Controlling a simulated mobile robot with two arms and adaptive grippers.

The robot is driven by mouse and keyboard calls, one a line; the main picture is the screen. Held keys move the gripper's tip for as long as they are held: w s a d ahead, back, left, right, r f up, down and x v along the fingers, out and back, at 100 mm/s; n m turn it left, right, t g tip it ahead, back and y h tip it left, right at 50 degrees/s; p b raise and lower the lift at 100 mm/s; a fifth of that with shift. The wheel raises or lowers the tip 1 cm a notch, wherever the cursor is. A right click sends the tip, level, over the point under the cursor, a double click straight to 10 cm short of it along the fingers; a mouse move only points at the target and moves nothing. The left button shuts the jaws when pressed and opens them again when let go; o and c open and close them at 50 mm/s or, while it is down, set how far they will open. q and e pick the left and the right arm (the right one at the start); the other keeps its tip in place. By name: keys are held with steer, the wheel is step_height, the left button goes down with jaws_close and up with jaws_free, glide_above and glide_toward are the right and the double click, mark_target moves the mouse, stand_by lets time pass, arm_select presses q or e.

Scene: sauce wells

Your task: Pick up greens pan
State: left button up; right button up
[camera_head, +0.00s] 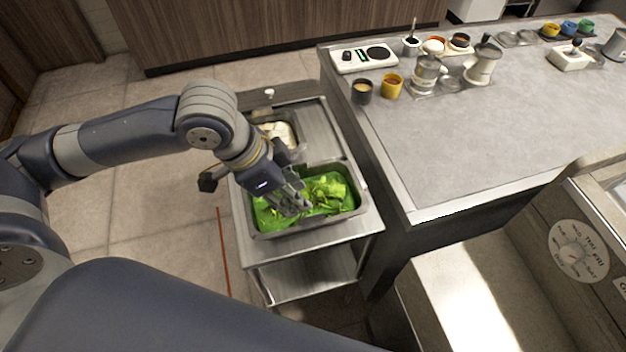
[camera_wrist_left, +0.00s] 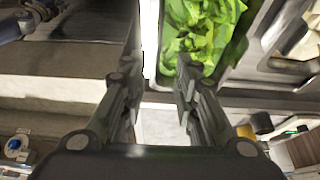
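The greens pan (camera_head: 262,232) is a grey metal pan filled with bright green leaves, set in the front part of a steel cart. My left gripper (camera_head: 298,203) is over the pan's near-left part and covers some of the leaves. In the left wrist view the pan's rim (camera_wrist_left: 154,45) runs near the gap between the spread fingers of my left gripper (camera_wrist_left: 158,80). The right finger overlaps the pan side and the left finger lies outside it. The gap looks empty; contact with the rim cannot be told. My right gripper is not in view.
A second pan with white contents (camera_head: 283,133) sits behind the greens on the steel cart (camera_head: 325,130). A grey counter (camera_head: 470,140) stands close to the cart's right, with cups, jars and a scale (camera_head: 363,58) at its far edge. Open tiled floor lies left.

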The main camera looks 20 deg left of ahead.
mark_target(312, 216)
arm_select(q)
steer(key=x, duration=0.4)
steer(key=shift+s+d+f, duration=0.2)
steer(key=shift+f, duration=0.15)
steer(key=shift+w+d+f, duration=0.1)
steer(key=shift+f, duration=0.2)
steer(key=x, duration=0.5)
steer(key=shift+w, duration=0.1)
steer(key=shift+c, duration=0.5)
steer(key=c, duration=0.5)
jaws_close()
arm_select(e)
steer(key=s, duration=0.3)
